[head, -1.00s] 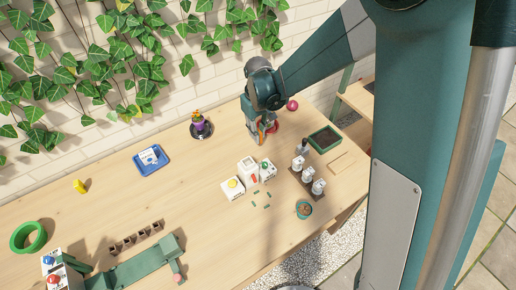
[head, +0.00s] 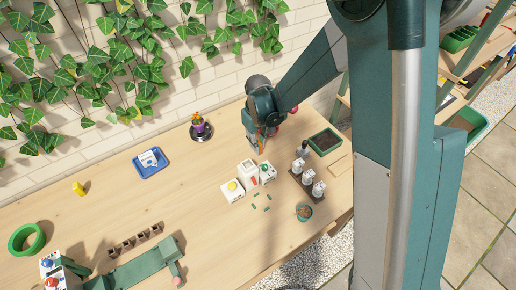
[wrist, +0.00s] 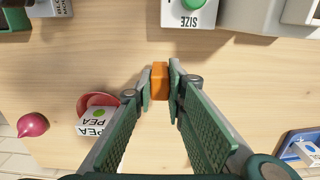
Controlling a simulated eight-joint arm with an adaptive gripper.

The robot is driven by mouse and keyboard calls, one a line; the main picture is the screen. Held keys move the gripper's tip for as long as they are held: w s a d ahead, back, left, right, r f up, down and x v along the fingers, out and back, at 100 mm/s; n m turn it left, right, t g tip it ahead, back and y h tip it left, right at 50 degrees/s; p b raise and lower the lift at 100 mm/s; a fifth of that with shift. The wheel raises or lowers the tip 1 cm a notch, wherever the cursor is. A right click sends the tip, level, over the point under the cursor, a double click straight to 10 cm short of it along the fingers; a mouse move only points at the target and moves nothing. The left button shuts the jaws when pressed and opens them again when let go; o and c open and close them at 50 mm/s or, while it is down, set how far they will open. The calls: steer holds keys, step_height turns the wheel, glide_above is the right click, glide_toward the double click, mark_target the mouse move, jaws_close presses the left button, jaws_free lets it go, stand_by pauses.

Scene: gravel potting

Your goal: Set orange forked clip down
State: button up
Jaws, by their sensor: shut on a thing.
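The orange forked clip (wrist: 160,82) is held between the fingertips of my gripper (wrist: 160,88) in the wrist view, with bare wood around it. Only a block-like orange part shows; its fork is not clear. In the head view my gripper (head: 258,148) points down over the back of the wooden table (head: 200,230), behind the white button boxes. Whether the clip touches the wood is hard to tell.
A white box with a green button marked SIZE (wrist: 192,10) lies just ahead of the clip. A red bowl with a PEA packet (wrist: 97,118) and a radish (wrist: 33,124) are to the left. A blue tray (head: 152,172) stands apart; wood between is clear.

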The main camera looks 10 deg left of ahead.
steer(key=shift+f, duration=1.3)
steer(key=shift+f, duration=0.15)
steer(key=o, duration=0.8)
steer(key=shift+r+p, duration=0.35)
steer(key=shift+r, duration=5.8)
steer(key=shift+r, duration=0.1)
